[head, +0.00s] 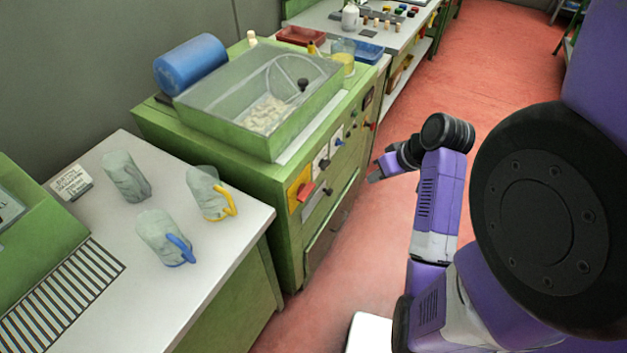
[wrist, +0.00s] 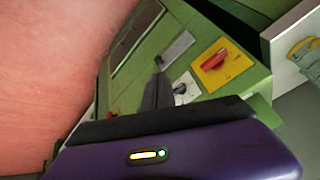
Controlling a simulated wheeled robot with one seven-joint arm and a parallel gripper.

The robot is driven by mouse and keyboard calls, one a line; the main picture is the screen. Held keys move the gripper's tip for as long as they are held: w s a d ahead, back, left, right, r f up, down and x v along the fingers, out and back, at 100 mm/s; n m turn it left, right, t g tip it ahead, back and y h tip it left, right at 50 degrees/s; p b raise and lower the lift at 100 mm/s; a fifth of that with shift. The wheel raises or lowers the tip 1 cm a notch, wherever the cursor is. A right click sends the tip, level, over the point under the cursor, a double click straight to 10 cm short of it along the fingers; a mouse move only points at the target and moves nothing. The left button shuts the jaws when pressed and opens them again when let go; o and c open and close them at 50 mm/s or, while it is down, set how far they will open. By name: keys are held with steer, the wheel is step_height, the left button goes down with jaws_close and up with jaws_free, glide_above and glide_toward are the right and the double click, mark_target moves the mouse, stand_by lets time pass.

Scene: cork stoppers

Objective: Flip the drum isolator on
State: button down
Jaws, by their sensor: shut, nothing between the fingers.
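A yellow plate with a red handle (wrist: 215,61) is on the front of the green cabinet in the wrist view; it looks like an isolator switch. It also shows in the head view (head: 301,189), at the near end of the cabinet's front. Its labels are too small to read, so I cannot tell which position it is in. My gripper (head: 376,172) is out in front of the cabinet, apart from the red handle. In the wrist view its fingers (wrist: 157,82) are shut and empty, pointing toward the panel, left of the yellow plate.
A white plate with a dark knob (wrist: 183,90) and a grey plate (wrist: 177,48) are beside the yellow one. The green cabinet (head: 265,165) carries a clear-walled tank (head: 225,120) and a blue drum (head: 190,64). The red floor (head: 335,265) is clear.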

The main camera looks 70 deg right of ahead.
steer(key=w+a+r+n+t, duration=0.3)
steer(key=w+r+n, duration=0.2)
steer(key=w+n, duration=0.2)
steer(key=shift+w+a+r+t+y, duration=0.25)
steer(key=shift+w+a+t+y, duration=0.05)
steer(key=shift+w, duration=0.2)
glide_above(309, 186)
steer(key=s, duration=0.3)
step_height(309, 186, down, 7)
steer(key=shift+w+a+f+p, duration=0.15)
steer(key=shift+f+p, duration=0.2)
steer(key=shift+f, duration=0.7)
steer(key=shift+s+a+f+p, duration=0.1)
steer(key=shift+f+p, duration=0.2)
steer(key=shift+f, duration=0.75)
